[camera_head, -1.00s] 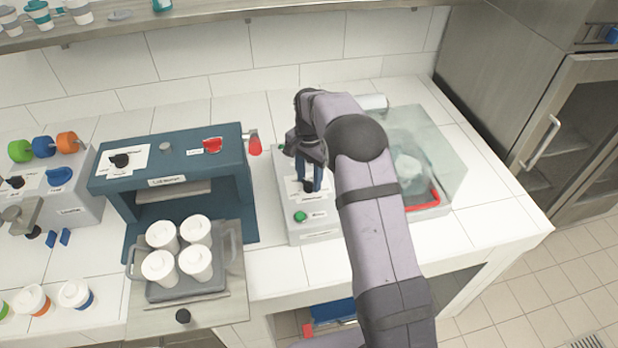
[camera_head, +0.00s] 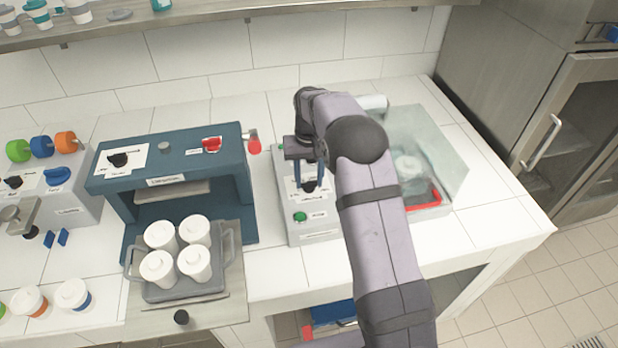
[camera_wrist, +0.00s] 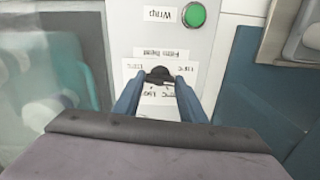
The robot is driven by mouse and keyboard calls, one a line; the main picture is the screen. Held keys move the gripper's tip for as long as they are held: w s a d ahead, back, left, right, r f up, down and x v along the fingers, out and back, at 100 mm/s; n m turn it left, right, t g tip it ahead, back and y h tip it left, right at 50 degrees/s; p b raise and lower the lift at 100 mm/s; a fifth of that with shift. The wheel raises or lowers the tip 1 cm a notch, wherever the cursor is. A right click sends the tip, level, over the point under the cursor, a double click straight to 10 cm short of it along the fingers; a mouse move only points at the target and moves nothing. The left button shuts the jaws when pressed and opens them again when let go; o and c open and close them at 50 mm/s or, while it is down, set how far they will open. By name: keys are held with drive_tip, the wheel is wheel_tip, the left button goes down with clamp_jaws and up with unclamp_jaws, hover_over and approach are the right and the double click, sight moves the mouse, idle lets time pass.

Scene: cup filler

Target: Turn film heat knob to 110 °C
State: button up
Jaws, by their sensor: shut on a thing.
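The film heat knob (camera_wrist: 158,74) is a small black knob on a white label card with temperature marks, on the front of a grey machine (camera_wrist: 196,50). The card reads upside down in the wrist view, and its numbers are too blurred to read surely. My gripper (camera_wrist: 158,84) has its two blue fingers on either side of the knob, shut on it. In the head view the knob (camera_head: 310,186) shows below my gripper. My fingers and the small size of the knob hide where its pointer stands.
A green button (camera_wrist: 194,15) marked Wrap sits close by on the same panel. A clear-covered chamber (camera_head: 440,150) stands right of the machine. A blue sealing machine (camera_head: 170,160) stands to the left, with a tray (camera_head: 233,262) of white cups in front.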

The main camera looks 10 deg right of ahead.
sight(309, 181)
drive_tip(key=shift+r+n, duration=0.1)
drive_tip(key=shift+n, duration=0.5)
drive_tip(key=shift+w, duration=0.1)
drive_tip(key=o, duration=1.1)
drive_tip(key=shift+c, duration=0.2)
drive_tip(key=shift+r+b, duration=1.3)
drive_tip(key=shift+r, duration=2.35)
